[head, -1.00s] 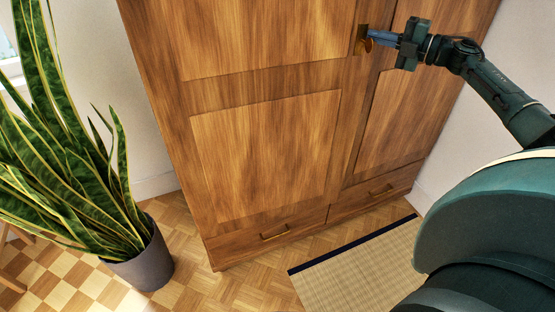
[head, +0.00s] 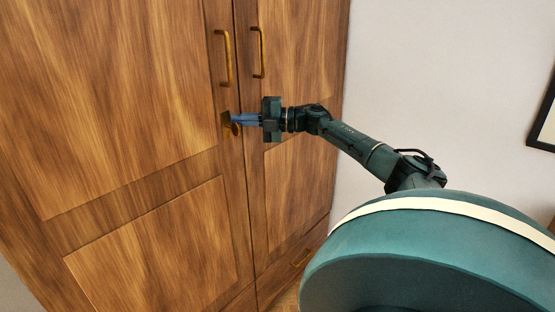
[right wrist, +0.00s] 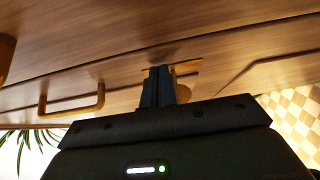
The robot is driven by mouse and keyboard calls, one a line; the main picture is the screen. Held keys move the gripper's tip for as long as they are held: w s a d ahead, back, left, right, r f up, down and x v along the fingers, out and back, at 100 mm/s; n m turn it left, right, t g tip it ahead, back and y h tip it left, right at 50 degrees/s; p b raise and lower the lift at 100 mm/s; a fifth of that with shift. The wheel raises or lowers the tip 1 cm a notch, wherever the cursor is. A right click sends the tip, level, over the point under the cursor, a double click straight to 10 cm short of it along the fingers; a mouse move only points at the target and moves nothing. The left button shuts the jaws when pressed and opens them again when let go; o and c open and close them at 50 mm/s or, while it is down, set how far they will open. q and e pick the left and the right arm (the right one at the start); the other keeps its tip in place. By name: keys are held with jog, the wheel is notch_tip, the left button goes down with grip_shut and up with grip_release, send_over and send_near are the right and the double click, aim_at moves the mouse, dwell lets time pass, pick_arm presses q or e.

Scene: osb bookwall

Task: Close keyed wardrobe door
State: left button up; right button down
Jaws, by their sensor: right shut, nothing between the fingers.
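The wooden wardrobe (head: 130,120) fills the left half of the head view. Its two doors, left (head: 110,100) and right (head: 300,60), look flush with each other, with a thin dark seam between them. Each has a vertical brass handle, left (head: 223,58) and right (head: 258,52). A brass key (head: 236,129) sits at a lock plate (head: 226,124) below the left handle. My right gripper (head: 236,119) is shut, its fingertips at the lock plate beside the key. In the right wrist view the shut fingers (right wrist: 160,85) reach the door surface near the key. My left gripper is out of view.
Drawers (head: 290,275) lie under the doors. A pale wall (head: 430,90) with a dark-framed picture (head: 543,125) is to the right. In the right wrist view, plant leaves (right wrist: 30,140) and checkered floor (right wrist: 300,115) show at the sides.

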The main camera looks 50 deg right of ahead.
jog(key=shift+w+d+r+t+h, duration=0.15)
jog(key=shift+d+r+t, duration=0.05)
jog(key=shift+r, duration=0.15)
jog(key=shift+w+d+r+t+h, duration=0.15)
jog(key=shift+r+t, duration=0.05)
jog(key=shift+r, duration=0.15)
pick_arm(q)
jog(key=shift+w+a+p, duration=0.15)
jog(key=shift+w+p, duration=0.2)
jog(key=shift+p, duration=0.3)
pick_arm(e)
jog(key=f+v, duration=0.1)
jog(key=v, duration=1.2)
jog(key=shift+s+g, duration=0.2)
jog(key=shift+g, duration=0.2)
